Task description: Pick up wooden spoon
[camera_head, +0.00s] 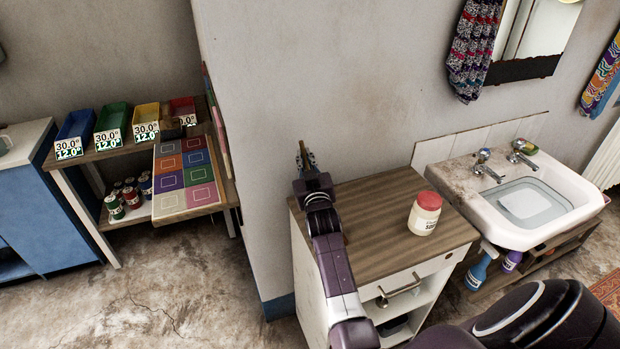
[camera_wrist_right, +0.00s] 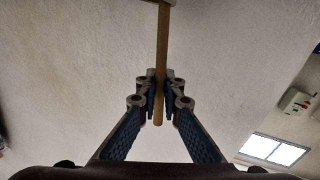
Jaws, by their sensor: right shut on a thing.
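My right gripper (camera_head: 306,163) is raised in front of the white wall, over the back left of the wooden-topped cabinet. It is shut on the wooden spoon (camera_head: 302,147), of which only a small part shows in the head view. In the right wrist view, the fingers of the right gripper (camera_wrist_right: 160,88) close on both sides of the spoon's thin handle (camera_wrist_right: 163,45). The handle runs up to the top edge of that view, and its lower end sticks out a little below the fingertips. My left gripper is not in view.
The cabinet (camera_head: 375,205) bears a white jar with a red lid (camera_head: 425,213). At left, a shelf table (camera_head: 100,153) holds coloured bins, cans and a coloured panel. The cabinet top's middle is clear.

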